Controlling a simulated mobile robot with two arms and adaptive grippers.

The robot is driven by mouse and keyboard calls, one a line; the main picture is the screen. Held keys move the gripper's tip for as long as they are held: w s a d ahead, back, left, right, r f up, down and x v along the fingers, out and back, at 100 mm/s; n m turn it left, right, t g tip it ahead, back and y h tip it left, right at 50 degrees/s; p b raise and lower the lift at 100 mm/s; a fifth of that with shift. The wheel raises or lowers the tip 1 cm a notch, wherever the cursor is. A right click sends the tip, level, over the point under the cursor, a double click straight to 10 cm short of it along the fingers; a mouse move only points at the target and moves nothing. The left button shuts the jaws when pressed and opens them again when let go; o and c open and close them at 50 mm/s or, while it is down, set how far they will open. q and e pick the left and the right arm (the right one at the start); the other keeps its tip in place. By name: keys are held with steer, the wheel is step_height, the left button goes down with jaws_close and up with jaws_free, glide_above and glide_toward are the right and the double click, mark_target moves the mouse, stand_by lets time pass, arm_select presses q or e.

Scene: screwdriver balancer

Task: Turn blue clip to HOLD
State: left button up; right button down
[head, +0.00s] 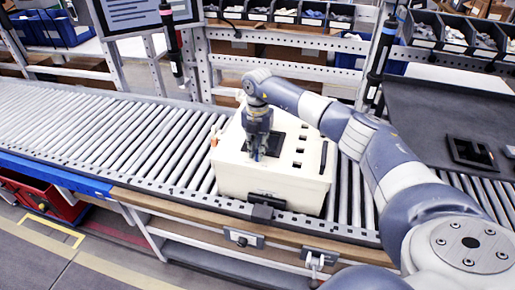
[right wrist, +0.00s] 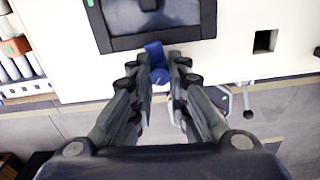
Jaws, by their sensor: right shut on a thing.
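A cream box (head: 285,180) sits on the roller conveyor, with a dark square panel (head: 291,139) and several square holes in its top. My right gripper (head: 258,155) points down at the box top, beside the dark panel. In the right wrist view the blue clip (right wrist: 154,52) stands at the edge of the dark panel (right wrist: 150,20), between the two fingertips of my right gripper (right wrist: 160,68), which is shut on it. The clip is mostly hidden by the gripper in the head view. I cannot read any HOLD mark. My left gripper is not in view.
The roller conveyor (head: 110,130) is clear to the left of the box. Two screwdrivers hang behind it, one at left (head: 172,45) and one at right (head: 379,62). A dark tray (head: 440,105) lies at right. Parts bins (head: 285,12) line the back.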

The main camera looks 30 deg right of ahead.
steer(key=shift+r+m, duration=0.1)
steer(key=shift+m, duration=0.7)
steer(key=shift+w, duration=0.1)
steer(key=c, duration=1.5)
jaws_free()
step_height(320, 180, up, 12)
steer(key=shift+f, duration=0.1)
